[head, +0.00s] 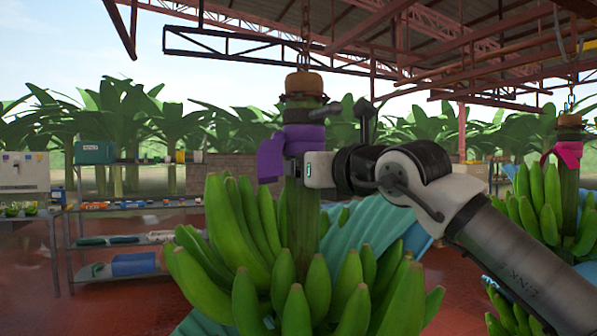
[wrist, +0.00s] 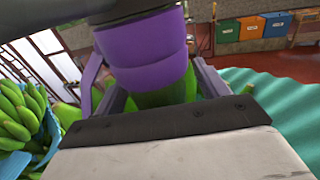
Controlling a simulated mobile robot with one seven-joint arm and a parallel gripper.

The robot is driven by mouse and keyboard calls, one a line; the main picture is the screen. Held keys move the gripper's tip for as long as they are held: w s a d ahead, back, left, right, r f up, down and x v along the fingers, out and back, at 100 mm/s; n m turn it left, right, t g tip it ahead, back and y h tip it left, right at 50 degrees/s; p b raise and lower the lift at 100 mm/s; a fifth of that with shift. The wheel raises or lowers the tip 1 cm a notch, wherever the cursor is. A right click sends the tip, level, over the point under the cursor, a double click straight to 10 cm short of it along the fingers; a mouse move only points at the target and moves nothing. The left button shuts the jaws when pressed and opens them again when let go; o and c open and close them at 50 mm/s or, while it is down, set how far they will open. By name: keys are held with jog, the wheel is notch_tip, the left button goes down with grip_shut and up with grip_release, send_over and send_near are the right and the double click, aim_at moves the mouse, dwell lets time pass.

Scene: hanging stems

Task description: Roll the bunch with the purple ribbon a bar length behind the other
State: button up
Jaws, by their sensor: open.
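The bunch with the purple ribbon (head: 270,158) hangs upright in the middle of the head view, its green bananas (head: 235,225) below a thick stem (head: 302,215). My gripper (head: 298,170) is at the stem just below the ribbon wraps, coming from the right. In the wrist view my open gripper (wrist: 150,98) has a finger on each side of the stem, which carries the purple ribbon (wrist: 145,60). Whether the fingers touch the stem is hidden. The other bunch (head: 545,200), with a magenta ribbon (head: 568,152), hangs at the right.
Metal shelves (head: 125,207) with tools stand at the left, beside a bench with a white box (head: 24,175). A turquoise sheet (head: 370,235) lies behind the purple-ribbon bunch. Rusty roof trusses (head: 270,50) are overhead. Coloured bins (wrist: 250,27) stand far off in the wrist view.

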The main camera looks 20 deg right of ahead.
jog(key=b, duration=0.3)
send_over(355, 221)
jog(key=shift+s, duration=0.1)
dwell(0.3)
